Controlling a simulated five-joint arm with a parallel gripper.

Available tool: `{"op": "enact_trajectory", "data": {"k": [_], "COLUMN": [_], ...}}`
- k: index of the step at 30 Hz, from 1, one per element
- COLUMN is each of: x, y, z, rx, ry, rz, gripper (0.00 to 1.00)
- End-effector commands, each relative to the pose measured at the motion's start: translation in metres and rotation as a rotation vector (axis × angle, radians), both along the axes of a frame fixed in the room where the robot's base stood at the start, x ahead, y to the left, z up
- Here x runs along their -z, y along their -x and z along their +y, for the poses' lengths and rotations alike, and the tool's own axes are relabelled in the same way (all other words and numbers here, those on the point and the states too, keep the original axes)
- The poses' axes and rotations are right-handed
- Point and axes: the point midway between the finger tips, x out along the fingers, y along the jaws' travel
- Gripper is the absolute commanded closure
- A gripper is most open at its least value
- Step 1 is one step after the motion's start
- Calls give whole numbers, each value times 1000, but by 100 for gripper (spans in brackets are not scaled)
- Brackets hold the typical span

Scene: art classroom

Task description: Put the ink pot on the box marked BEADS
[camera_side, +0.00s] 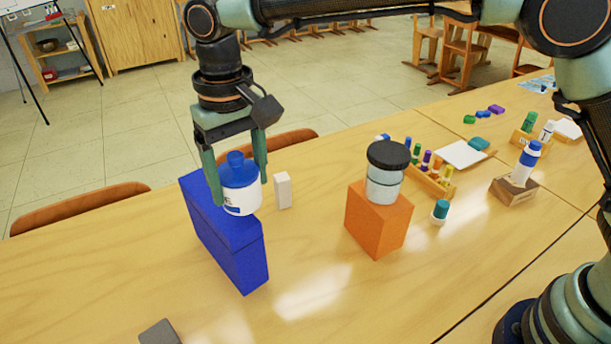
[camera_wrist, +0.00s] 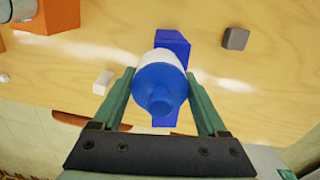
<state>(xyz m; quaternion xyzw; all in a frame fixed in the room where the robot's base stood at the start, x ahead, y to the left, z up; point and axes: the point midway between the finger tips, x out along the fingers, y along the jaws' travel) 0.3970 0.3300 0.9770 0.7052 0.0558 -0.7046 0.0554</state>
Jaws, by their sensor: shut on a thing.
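My gripper (camera_side: 240,183) is shut on a white bottle (camera_side: 240,200) with a blue shoulder and cap, held upright; part of a label shows. The bottle also shows between the fingers in the wrist view (camera_wrist: 160,85). It is at the top of a tall blue box (camera_side: 228,245); I cannot tell whether it touches. A clear jar with a black lid (camera_side: 386,172) stands on an orange box (camera_side: 378,225) to the right. I cannot tell which vessel is the ink pot, and no BEADS marking is readable on either box.
A small white block (camera_side: 283,190) stands just right of the blue box. A dark grey block (camera_side: 160,333) lies at the front edge. A teal-capped pot (camera_side: 440,212) and a marker rack (camera_side: 432,180) stand right of the orange box. The table between the boxes is mostly clear.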

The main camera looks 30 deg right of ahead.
Motion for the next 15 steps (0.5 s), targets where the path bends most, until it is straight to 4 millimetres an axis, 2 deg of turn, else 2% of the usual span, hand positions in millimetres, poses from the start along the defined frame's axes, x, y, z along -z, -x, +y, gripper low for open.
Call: {"op": "enact_trajectory", "data": {"k": [3, 5, 15], "x": [17, 22, 24], "y": [0, 0, 0], "z": [0, 0, 0], "rx": [1, 1, 2], "ry": [1, 0, -1], "rz": [2, 0, -1], "gripper": [100, 100, 100]}}
